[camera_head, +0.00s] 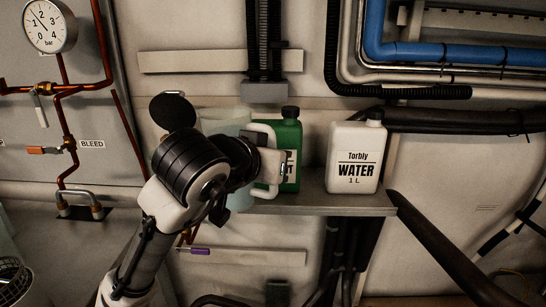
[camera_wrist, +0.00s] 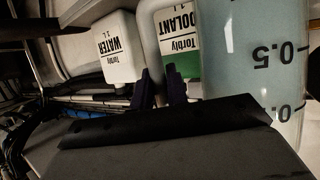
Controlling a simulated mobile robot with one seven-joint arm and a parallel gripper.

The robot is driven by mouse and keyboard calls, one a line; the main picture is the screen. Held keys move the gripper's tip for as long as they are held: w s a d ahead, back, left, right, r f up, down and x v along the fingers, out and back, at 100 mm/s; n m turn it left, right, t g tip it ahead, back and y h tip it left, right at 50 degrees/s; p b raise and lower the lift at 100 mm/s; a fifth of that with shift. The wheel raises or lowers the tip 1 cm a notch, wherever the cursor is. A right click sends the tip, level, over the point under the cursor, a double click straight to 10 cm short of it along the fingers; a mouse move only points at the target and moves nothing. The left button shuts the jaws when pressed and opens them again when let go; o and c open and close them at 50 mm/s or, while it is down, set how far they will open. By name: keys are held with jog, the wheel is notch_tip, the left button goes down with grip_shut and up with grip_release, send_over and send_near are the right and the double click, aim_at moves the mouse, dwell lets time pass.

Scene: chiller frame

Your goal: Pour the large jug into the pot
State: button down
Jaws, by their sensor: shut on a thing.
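The large jug (camera_head: 224,116) is pale, bluish and see-through, and stands upright at the left end of the shelf, mostly behind my arm. In the wrist view the jug (camera_wrist: 250,60) fills the right side and shows a scale with 0.5. My gripper (camera_head: 268,166) is shut on the jug's pale handle; its dark fingertips (camera_wrist: 160,88) are on either side of it in the wrist view. I cannot tell whether the jug's base touches the shelf. A round container (camera_head: 14,280) with dark mesh inside is cut off at the lower left; I cannot tell whether it is the pot.
A green coolant bottle (camera_head: 290,150) stands close to the jug, partly hidden by my gripper. A white water bottle (camera_head: 355,157) stands further right on the grey shelf (camera_head: 330,203). Copper pipes and a gauge (camera_head: 48,26) are on the left wall. Dark hoses run above and right.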

aim_at(248, 127)
jog(key=r+p, duration=0.1)
jog(key=a+r+n+h+p, duration=0.1)
jog(key=p, duration=0.1)
jog(key=w+a+r+n+p, duration=0.1)
jog(key=r, duration=0.1)
jog(key=shift+a+h+p, duration=0.25)
jog(key=shift+h+p, duration=0.05)
jog(key=shift+p, duration=0.05)
jog(key=shift+d+f+b, duration=0.1)
jog(key=shift+f+b, duration=0.2)
jog(key=shift+b, duration=0.1)
jog(key=shift+r, duration=0.1)
jog(key=shift+w+a+r+n+g+h+p, duration=0.2)
jog(key=shift+a+r+n+p, duration=0.2)
jog(key=shift+p, duration=0.3)
jog(key=shift+w+a+r+n+g+h+p, duration=0.1)
jog(key=shift+w+a+r+n+h+p, duration=0.15)
jog(key=shift+a+p, duration=0.35)
jog(key=shift+f, duration=0.1)
jog(key=shift+w+a+f+n+h+p, duration=0.1)
jog(key=shift+a+f+n+h+p, duration=0.2)
jog(key=shift+n+p, duration=0.35)
